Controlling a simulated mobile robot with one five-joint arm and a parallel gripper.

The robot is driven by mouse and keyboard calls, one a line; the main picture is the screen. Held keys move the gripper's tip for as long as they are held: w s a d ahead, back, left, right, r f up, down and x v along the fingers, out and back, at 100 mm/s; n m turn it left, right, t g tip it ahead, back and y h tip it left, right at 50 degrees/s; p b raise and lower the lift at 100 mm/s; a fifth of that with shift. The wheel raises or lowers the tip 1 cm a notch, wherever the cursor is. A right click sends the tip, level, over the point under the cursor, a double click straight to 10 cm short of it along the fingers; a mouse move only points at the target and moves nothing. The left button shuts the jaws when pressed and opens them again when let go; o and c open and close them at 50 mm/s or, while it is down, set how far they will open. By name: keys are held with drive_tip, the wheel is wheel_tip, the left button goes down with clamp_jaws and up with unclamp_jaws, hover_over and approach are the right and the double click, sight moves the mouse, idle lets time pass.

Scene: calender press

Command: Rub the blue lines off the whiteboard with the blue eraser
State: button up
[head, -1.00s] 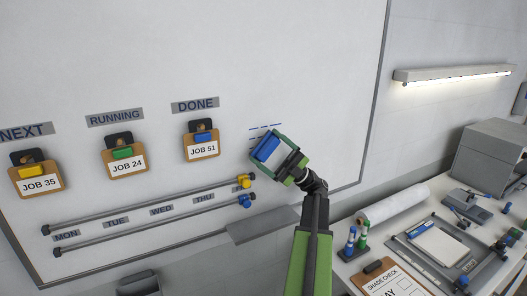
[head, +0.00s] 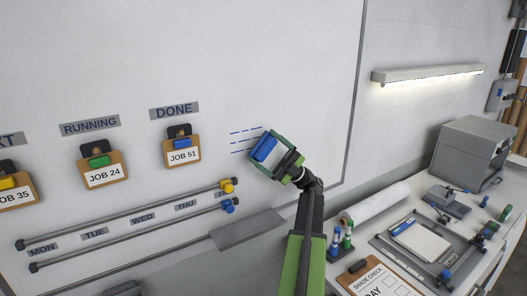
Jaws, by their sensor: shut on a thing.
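The whiteboard (head: 260,60) fills the left and middle of the view. Several short blue dashed lines (head: 240,141) show on it, right of the DONE label, and run up to the left side of my gripper. My gripper (head: 265,150) is shut on the blue eraser (head: 263,148) and holds it at the board, at the right end of the lines. I cannot tell whether the eraser touches the board. Any part of the lines behind the eraser and gripper is hidden.
Clipboards hang on the left, the nearest marked JOB 51 (head: 183,153). Two rails with a yellow slider (head: 227,186) and a blue slider (head: 229,206) run below, above a grey tray (head: 247,229). A cluttered bench (head: 395,205) stands at the right. The board above is clear.

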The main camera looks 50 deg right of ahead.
sight(276, 143)
drive_tip(key=d+r+p, duration=0.1)
drive_tip(key=s+d+r+p, duration=0.1)
drive_tip(key=d, duration=0.1)
drive_tip(key=shift+s+d, duration=0.1)
drive_tip(key=shift+f, duration=0.15)
idle(0.4)
drive_tip(key=shift+w+a, duration=0.2)
drive_tip(key=shift+a, duration=0.5)
drive_tip(key=w+a, duration=0.3)
drive_tip(key=a, duration=0.5)
drive_tip(key=shift+a, duration=0.2)
drive_tip(key=shift+a, duration=0.1)
